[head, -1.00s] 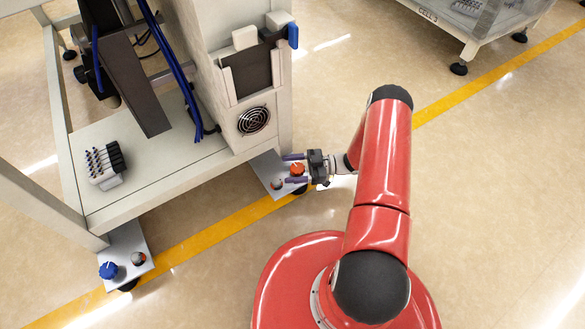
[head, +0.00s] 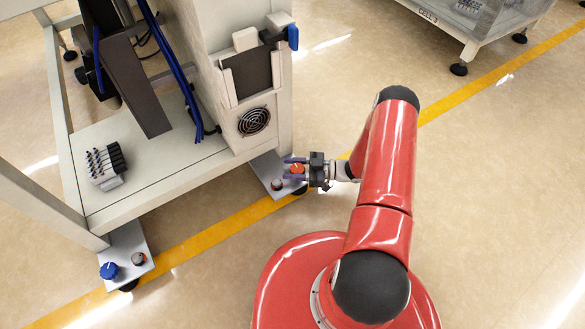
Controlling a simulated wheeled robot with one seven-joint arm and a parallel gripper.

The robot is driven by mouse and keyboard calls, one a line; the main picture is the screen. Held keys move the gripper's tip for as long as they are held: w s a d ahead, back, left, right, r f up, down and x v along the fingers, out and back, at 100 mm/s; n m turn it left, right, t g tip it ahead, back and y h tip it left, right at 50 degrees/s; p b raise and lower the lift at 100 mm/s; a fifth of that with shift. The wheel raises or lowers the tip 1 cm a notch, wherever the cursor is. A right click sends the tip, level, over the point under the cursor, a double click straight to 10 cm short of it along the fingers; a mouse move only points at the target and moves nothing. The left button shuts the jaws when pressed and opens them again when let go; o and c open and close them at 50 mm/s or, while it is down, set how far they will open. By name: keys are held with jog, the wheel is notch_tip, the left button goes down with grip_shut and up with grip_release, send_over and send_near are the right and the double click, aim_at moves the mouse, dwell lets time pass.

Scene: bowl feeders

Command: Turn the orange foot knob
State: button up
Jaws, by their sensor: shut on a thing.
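The orange foot knob (head: 297,170) sits on a grey foot plate (head: 262,165) at the near right corner of the machine frame. The fingers partly cover the knob's sides.
A blue foot knob (head: 109,270) stands on another foot plate at the lower left. The machine frame (head: 150,190) rises left of my gripper, with a fan grille (head: 254,121) above. Open floor (head: 500,180) with a yellow line lies to the right.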

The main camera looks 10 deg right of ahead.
jog(key=m+t+h, duration=0.2)
jog(key=t, duration=0.1)
jog(key=m+t+h, duration=0.2)
jog(key=m+t, duration=0.1)
jog(key=m+t+h, duration=0.2)
jog(key=t, duration=0.1)
jog(key=shift+w+d+p, duration=0.3)
jog(key=shift+w+p, duration=0.05)
jog(key=m+t+h, duration=0.1)
jog(key=h, duration=0.1)
jog(key=m+t+h, duration=0.1)
jog(key=m+h, duration=0.1)
jog(key=m+t+h, duration=0.1)
jog(key=h, duration=0.1)
jog(key=shift+w+d+m+h+p, duration=0.15)
jog(key=shift+d+m+h+p, duration=0.1)
jog(key=shift+m+h+p, duration=0.1)
jog(key=shift+d+m+t+h+p, duration=0.15)
jog(key=shift+m+t+h+p, duration=0.1)
jog(key=shift+m+h, duration=0.8)
jog(key=shift+d+m+t+h+p, duration=0.2)
jog(key=shift+m+h, duration=0.3)
jog(key=shift+h, duration=0.9)
jog(key=o, duration=1)
